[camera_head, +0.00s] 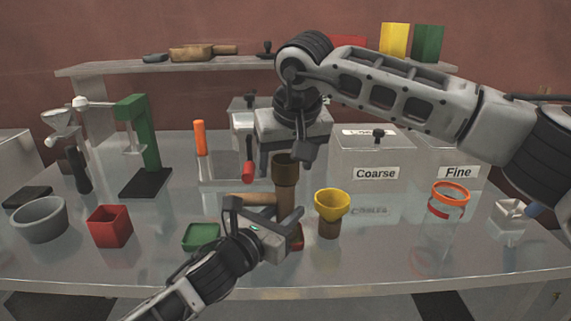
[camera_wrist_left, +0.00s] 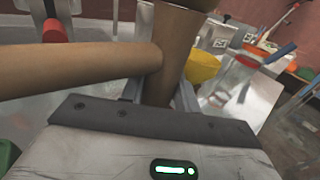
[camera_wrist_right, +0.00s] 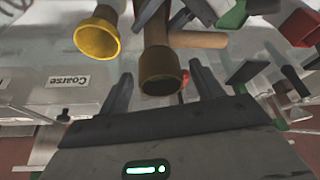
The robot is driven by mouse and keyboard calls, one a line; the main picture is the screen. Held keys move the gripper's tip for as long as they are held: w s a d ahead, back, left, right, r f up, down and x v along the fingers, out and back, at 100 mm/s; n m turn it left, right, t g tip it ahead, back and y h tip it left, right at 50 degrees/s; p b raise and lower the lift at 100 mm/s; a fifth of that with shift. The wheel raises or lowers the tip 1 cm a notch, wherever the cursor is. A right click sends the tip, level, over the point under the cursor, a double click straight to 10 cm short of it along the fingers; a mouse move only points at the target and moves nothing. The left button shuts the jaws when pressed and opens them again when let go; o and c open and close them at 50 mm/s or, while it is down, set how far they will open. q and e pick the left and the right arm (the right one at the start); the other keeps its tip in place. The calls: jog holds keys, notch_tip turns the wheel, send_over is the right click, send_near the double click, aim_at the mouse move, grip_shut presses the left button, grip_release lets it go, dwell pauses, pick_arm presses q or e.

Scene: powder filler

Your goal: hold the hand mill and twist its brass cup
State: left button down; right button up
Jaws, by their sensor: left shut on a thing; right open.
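The hand mill (camera_head: 287,198) stands upright, a brown cylinder with a wooden side handle (camera_head: 248,199) pointing left. Its brass cup (camera_head: 286,168) is the darker, wider top; in the right wrist view the cup (camera_wrist_right: 160,72) lies between the fingers. My left gripper (camera_head: 291,218) is shut on the mill's body below the cup; the left wrist view shows the body (camera_wrist_left: 172,60) between the fingers and the handle (camera_wrist_left: 80,68) crossing in front. My right gripper (camera_head: 284,154) is open, pointing down just above the cup, with a finger on either side. Contact with the cup is not visible.
A yellow funnel (camera_head: 332,203) on a brown base stands close right of the mill. A green tray (camera_head: 201,236) and red box (camera_head: 110,226) are left. The Coarse bin (camera_head: 372,158) is behind right; an orange-rimmed jar (camera_head: 447,214) stands farther right.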

jog(key=shift+w+f, duration=0.25)
jog(key=shift+f, duration=0.25)
jog(key=c, duration=1)
